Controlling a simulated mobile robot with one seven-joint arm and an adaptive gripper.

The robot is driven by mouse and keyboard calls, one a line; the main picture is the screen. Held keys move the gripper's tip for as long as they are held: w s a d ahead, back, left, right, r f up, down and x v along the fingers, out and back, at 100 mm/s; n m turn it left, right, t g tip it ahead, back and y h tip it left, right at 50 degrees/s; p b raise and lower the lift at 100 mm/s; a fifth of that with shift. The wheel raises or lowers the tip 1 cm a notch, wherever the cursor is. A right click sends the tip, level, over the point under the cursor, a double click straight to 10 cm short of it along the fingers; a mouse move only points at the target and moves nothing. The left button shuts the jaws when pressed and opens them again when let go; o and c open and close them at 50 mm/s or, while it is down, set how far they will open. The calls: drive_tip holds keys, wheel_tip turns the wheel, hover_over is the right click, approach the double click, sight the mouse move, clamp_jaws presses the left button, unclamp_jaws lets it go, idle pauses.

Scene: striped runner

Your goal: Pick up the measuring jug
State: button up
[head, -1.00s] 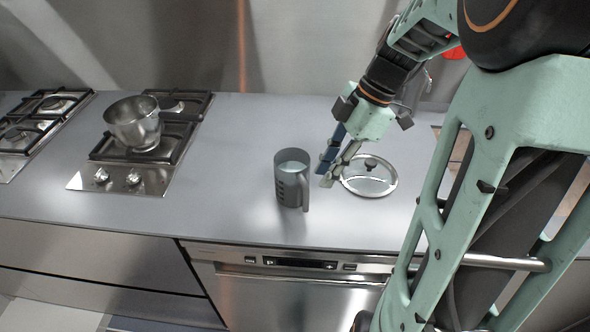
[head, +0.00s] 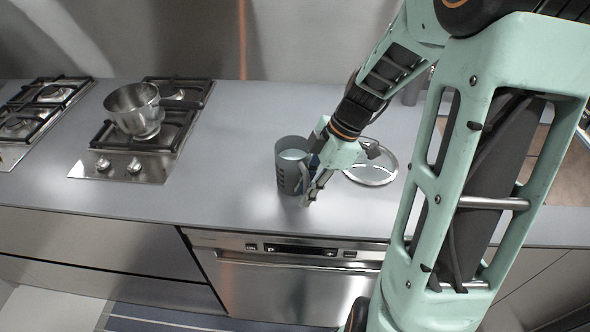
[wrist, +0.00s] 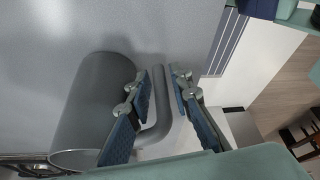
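The dark grey measuring jug (head: 284,182) stands upright on the counter, with a pale interior and dark marks on its side. In the wrist view its body (wrist: 88,108) is at the left and its handle reaches in between my fingers. My gripper (head: 312,188) is at the jug's right side, at the handle, and hides part of it in the head view. In the wrist view my gripper (wrist: 157,76) is open, one finger on each side of the handle. The left finger lies between the body and the handle; a gap shows at the right finger.
A glass lid (head: 378,178) lies just right of my gripper, partly hidden by it. A steel pot (head: 134,110) stands on the hob (head: 120,172) at the left. The grey counter (head: 225,150) is clear between hob and jug. Its front edge is close to the jug.

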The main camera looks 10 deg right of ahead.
clamp_jaws()
drive_tip(key=shift+w+r, duration=0.1)
drive_tip(key=shift+r, duration=0.05)
idle(0.4)
